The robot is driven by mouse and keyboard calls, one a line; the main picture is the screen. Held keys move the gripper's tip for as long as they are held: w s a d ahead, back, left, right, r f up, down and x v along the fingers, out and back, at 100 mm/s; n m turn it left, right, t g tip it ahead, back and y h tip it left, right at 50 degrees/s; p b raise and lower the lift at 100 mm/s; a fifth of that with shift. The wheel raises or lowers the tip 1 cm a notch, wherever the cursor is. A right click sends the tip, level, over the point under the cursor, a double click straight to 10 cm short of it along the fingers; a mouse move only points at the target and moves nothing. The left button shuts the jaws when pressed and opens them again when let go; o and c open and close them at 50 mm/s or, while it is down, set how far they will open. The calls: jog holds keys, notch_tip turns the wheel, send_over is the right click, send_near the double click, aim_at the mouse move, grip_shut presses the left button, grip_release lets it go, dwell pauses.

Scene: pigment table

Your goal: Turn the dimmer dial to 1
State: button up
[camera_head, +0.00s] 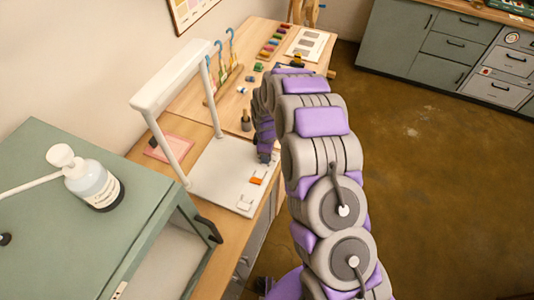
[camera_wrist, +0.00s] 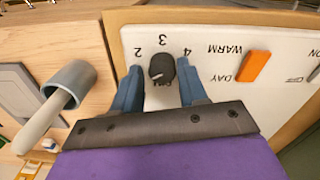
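The dimmer dial (camera_wrist: 162,68) is a small black knob on a white panel (camera_wrist: 220,28). The numerals 2, 3 and 4 show upside down around it in the wrist view; no 1 is visible. A small pale mark shows on the knob, but I cannot tell surely which numeral it points to. My gripper (camera_wrist: 159,70) is open, with one blue finger on each side of the dial. Small gaps seem to show between fingers and knob. In the head view my gripper (camera_head: 264,156) is over the white lamp base (camera_head: 212,172), and the dial is hidden.
An orange rocker switch (camera_wrist: 254,66) lies right of the dial, by the words WARM and DAY. A grey mortar with a pestle (camera_wrist: 68,82) stands close to my left finger.

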jog(key=shift+o, duration=1.2)
jog(key=shift+s, duration=0.1)
notch_tip(320, 180, up, 17)
jog(key=shift+s+p, duration=0.15)
jog(key=shift+p, duration=0.2)
jog(key=shift+a+r, duration=0.1)
